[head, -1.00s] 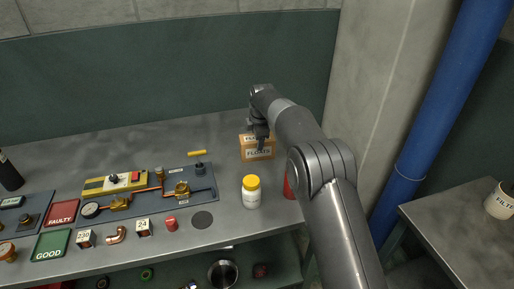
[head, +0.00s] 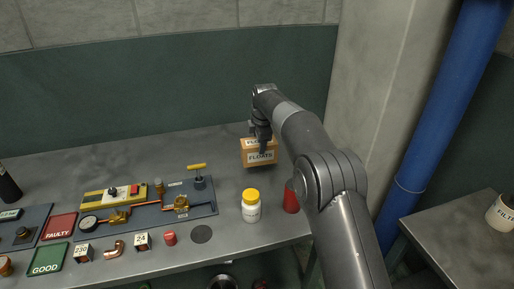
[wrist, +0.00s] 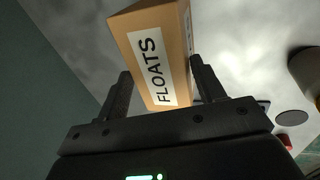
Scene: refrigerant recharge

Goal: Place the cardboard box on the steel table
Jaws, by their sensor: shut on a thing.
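The cardboard box (head: 260,158), orange-brown with a white label reading FLOATS, is at the right part of the steel table (head: 135,165) in the head view. My gripper (head: 260,141) reaches it from above and is shut on it. In the wrist view the box (wrist: 153,55) sits tilted between the two dark fingers of my gripper (wrist: 161,72). The box looks a little above the tabletop, but the gap under it is hard to judge. My gripper hides part of its top.
A white bottle with a yellow cap (head: 251,206) and a red cup (head: 291,198) stand in front of the box. A valve panel (head: 150,212) lies to the left. The table behind and left of the box is clear. A concrete pillar (head: 385,90) stands to the right.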

